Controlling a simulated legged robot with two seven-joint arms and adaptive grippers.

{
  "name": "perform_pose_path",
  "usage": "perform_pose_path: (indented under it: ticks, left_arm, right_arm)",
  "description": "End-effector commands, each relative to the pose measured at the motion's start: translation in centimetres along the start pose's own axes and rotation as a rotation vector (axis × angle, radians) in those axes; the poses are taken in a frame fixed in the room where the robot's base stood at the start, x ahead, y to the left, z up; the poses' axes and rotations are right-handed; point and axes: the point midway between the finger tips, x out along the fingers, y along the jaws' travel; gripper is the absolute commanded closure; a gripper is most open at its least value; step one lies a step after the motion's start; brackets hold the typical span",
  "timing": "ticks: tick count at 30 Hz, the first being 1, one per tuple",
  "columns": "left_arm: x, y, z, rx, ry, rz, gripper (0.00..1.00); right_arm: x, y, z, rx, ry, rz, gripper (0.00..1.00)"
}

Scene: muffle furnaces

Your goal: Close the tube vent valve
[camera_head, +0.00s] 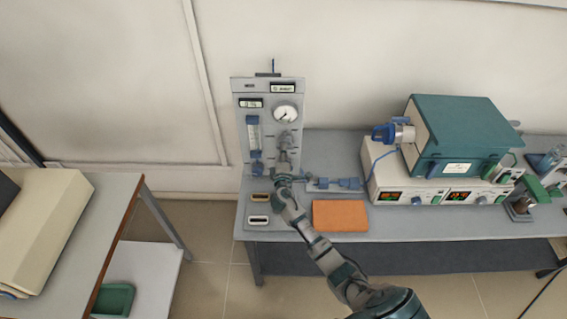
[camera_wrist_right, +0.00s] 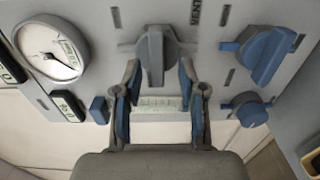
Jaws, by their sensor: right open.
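The upright grey valve panel (camera_head: 240,125) stands at the left end of the bench, with a gauge and a flow tube on it. My right gripper (camera_head: 285,150) is in front of its middle and hides part of it. In the right wrist view the open right gripper (camera_wrist_right: 159,78) has its blue-padded fingers pointing at a grey lever knob (camera_wrist_right: 156,52). The knob's lower end lies between the fingertips, with a gap visible on the left side; contact on the right is unclear. A partly cut-off label that seems to read VENT is beside the knob. My left gripper is not in view.
A blue lever knob (camera_wrist_right: 265,52) and a round blue knob (camera_wrist_right: 252,114) are right of the grey knob, and the gauge (camera_wrist_right: 50,50) is left. An orange cloth (camera_head: 340,216) lies on the bench. A green-topped furnace (camera_head: 465,130) stands further right.

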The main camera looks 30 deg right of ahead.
Motion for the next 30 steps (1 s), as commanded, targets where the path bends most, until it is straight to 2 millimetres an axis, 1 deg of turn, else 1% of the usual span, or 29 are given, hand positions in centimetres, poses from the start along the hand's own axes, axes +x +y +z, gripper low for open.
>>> perform_pose_path:
  ticks: [1, 9, 13, 16, 19, 30]
  left_arm:
    - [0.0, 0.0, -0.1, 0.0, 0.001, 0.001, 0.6]
    - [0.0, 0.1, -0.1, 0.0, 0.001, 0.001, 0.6]
    - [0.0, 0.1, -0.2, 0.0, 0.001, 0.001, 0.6]
    - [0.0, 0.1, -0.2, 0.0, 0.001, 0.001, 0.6]
    - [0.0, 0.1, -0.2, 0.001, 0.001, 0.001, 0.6]
    - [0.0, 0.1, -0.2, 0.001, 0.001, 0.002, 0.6]
  right_arm:
    - [-1.0, -0.1, -0.1, 0.001, 0.002, -0.002, 0.59]
    - [-7.0, -0.3, 0.0, 0.001, 0.001, -0.005, 0.59]
    - [-9.0, -0.4, 0.0, 0.0, 0.001, -0.006, 0.59]
    - [-9.9, -0.4, 0.0, 0.0, -0.001, -0.006, 0.59]
    - [-10.3, -0.4, 0.0, -0.001, -0.002, -0.005, 0.59]
    - [-10.4, -0.3, 0.0, -0.001, -0.001, -0.005, 0.59]
